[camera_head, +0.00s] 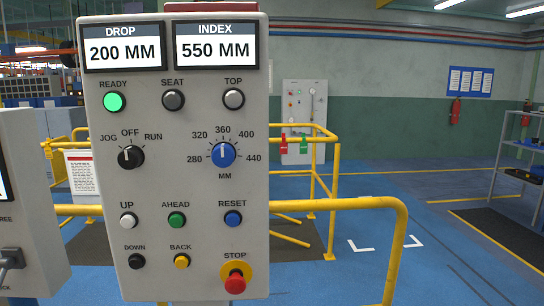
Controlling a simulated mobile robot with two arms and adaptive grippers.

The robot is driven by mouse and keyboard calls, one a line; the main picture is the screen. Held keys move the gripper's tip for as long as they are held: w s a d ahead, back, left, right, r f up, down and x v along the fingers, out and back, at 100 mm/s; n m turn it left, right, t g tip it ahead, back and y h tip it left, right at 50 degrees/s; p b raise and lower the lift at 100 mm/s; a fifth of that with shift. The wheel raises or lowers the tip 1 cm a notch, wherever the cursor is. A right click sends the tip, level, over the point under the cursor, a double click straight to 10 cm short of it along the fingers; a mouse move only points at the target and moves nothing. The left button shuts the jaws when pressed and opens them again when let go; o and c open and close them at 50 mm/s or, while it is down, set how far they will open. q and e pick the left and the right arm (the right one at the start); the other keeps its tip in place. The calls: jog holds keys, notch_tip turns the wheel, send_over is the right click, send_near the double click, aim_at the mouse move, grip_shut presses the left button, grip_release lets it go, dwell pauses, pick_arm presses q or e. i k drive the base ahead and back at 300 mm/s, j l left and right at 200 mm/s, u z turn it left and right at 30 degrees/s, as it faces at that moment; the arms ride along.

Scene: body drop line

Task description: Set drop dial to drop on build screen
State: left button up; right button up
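A grey control panel (190,280) fills the left middle of the view. Its DROP display (123,52) reads 200 MM and its INDEX display (216,47) reads 550 MM. A blue dial (223,155) marked MM has a scale from 280 to 440, and its white pointer points up, near 360. A black JOG/OFF/RUN knob (131,158) has its mark at the upper left. The READY lamp (113,102) glows green. Neither gripper is in view.
A red STOP button (235,282) sits low on the panel. Yellow railings (345,204) run behind and right of it. A far grey cabinet (304,105) carries red and green tags. Shelving (520,150) stands at right. Blue floor (440,220) there is mostly open.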

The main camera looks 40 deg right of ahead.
aim_at(223, 155)
jog(key=z, duration=0.85)
